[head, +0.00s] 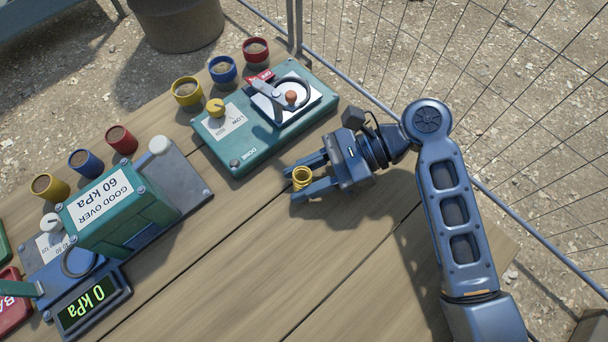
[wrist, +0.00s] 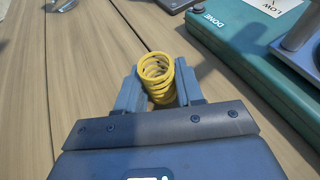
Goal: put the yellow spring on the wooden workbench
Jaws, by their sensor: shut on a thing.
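The yellow spring (head: 301,177) is between the two fingers of my gripper (head: 302,183), which is shut on it. In the wrist view the spring (wrist: 157,77) stands with its coils between the fingertips (wrist: 158,90), its open end showing. The wooden workbench (head: 250,260) lies below the gripper, with bare planks around it. I cannot tell whether the spring touches the planks or is a little above them.
A green case (head: 262,115) with a clamp and dial is just beyond the gripper. A green gauge box (head: 120,210) and a display reading 0 kPa (head: 90,300) stand at the left. Several coloured cups line the far side. A wire fence (head: 480,80) runs along the right.

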